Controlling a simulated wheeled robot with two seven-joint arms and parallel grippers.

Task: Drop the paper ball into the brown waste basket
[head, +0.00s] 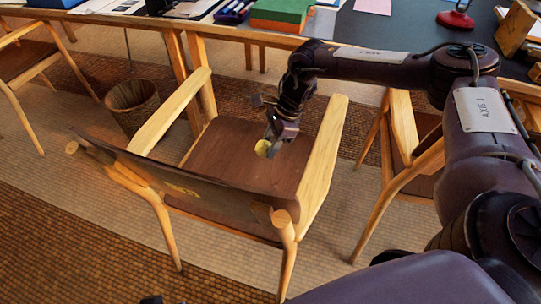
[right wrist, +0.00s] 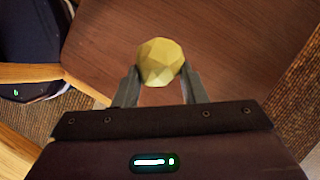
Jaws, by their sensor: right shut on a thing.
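A yellowish faceted paper ball (head: 263,148) is between the fingers of my right gripper (head: 272,142), over the brown seat of the wooden armchair. In the right wrist view the paper ball (right wrist: 160,62) sits between the two fingertips of the right gripper (right wrist: 158,78), which is shut on it. I cannot tell whether the ball touches the seat. The brown woven waste basket (head: 133,104) stands on the floor in the head view, left of the chair and near the table legs. My left gripper is not in view.
The armchair (head: 240,165) has raised armrests and a backrest, and its left armrest lies between the gripper and the basket. A table (head: 300,43) with books and papers runs along the back. Another chair (head: 400,120) stands at right, one more (head: 25,55) at far left.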

